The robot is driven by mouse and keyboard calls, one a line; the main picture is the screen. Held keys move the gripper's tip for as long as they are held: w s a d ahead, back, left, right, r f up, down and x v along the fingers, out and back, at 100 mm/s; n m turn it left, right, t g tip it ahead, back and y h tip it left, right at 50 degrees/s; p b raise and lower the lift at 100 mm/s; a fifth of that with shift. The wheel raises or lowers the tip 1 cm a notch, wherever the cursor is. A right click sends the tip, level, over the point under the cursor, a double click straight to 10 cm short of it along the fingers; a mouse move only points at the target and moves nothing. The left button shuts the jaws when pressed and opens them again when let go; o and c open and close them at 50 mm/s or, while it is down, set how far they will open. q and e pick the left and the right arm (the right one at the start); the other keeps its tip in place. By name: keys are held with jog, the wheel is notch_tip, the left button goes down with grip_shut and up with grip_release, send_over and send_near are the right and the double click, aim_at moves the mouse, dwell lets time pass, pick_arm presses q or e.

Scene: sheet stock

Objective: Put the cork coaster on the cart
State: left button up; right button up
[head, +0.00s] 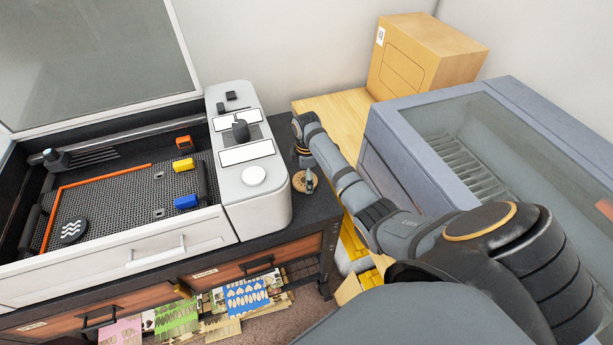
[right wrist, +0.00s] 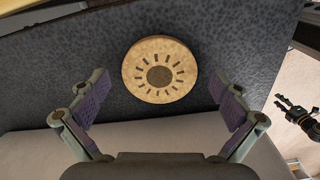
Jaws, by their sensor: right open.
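The cork coaster (head: 302,182) is a round tan disc lying flat on the dark bench top (head: 318,212), beside the white machine panel. In the right wrist view the coaster (right wrist: 160,69) shows a dark centre and a ring of short dark dashes. My right gripper (head: 304,172) is just above it, jaws open. In the right wrist view its two purple-padded fingers (right wrist: 160,108) stand apart on either side, not touching the coaster. A dark gripper, seemingly my left (right wrist: 286,104), shows small at the right of that view, fingers apart and empty. I cannot make out a cart.
A white machine (head: 250,190) with an open lid stands left; its bed holds a dark wave-marked disc (head: 73,231) and coloured blocks. A grey-blue machine (head: 400,150) and a wooden box (head: 420,55) stand right. Patterned sheets (head: 247,293) are low in front.

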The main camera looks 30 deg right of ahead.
notch_tip(320, 180, up, 12)
jog(key=shift+r, duration=0.2)
dwell(0.6)
jog(key=shift+f, duration=0.1)
